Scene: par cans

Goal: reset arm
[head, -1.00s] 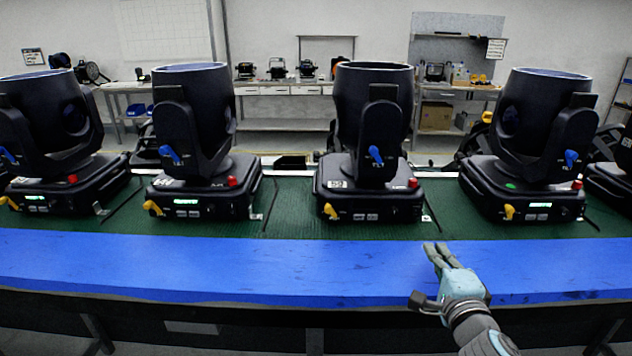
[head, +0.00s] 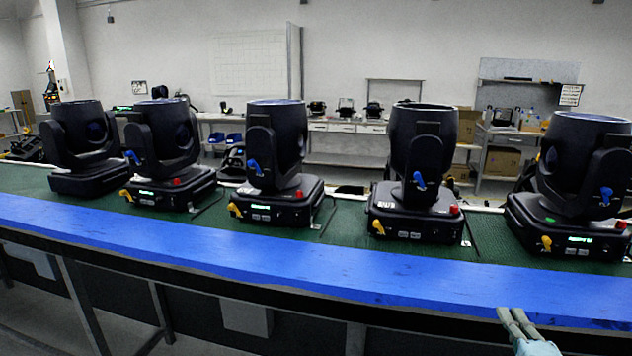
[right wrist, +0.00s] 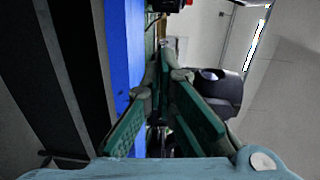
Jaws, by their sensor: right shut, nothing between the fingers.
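My right gripper (head: 514,322) is at the bottom right of the head view, over the front edge of the blue table strip (head: 250,256). Its fingers are together and hold nothing. In the right wrist view the green-padded fingers (right wrist: 165,70) converge at their tips, with the blue strip to their left. My left gripper is not in view. Several black par cans stand upright in a row on the green mat behind the strip, including one at the middle (head: 278,150), one right of it (head: 418,155) and one at the far right (head: 575,180). The gripper is apart from them.
The green mat (head: 340,238) runs along the table behind the blue strip. The strip's surface is clear. Below the table are dark legs (head: 85,305) and a pale box (head: 245,318). Workbenches (head: 345,145) with equipment stand along the back wall.

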